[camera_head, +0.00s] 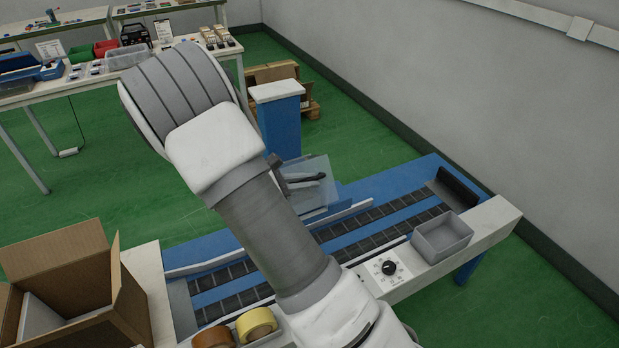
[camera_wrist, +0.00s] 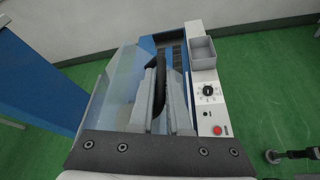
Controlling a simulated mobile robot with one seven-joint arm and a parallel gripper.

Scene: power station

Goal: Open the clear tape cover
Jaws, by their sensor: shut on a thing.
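The clear tape cover (camera_head: 318,197) is a see-through panel tilted up above the far side of the blue conveyor machine, just beyond my arm. In the wrist view the cover (camera_wrist: 122,82) stands on the left side of my gripper. My gripper (camera_wrist: 164,82) is shut with a black curved piece between its grey fingers, which looks like the cover's handle. In the head view my arm hides most of the gripper and part of the machine. The cover's hinge is not clear in either view.
The conveyor (camera_head: 375,222) carries a grey bin (camera_head: 441,238) and a dial panel (camera_head: 389,268). Tape rolls (camera_head: 255,323) and an open cardboard box (camera_head: 65,285) are at the near left. A blue post (camera_head: 279,125) stands behind the cover, with a workbench (camera_head: 55,90) further back left.

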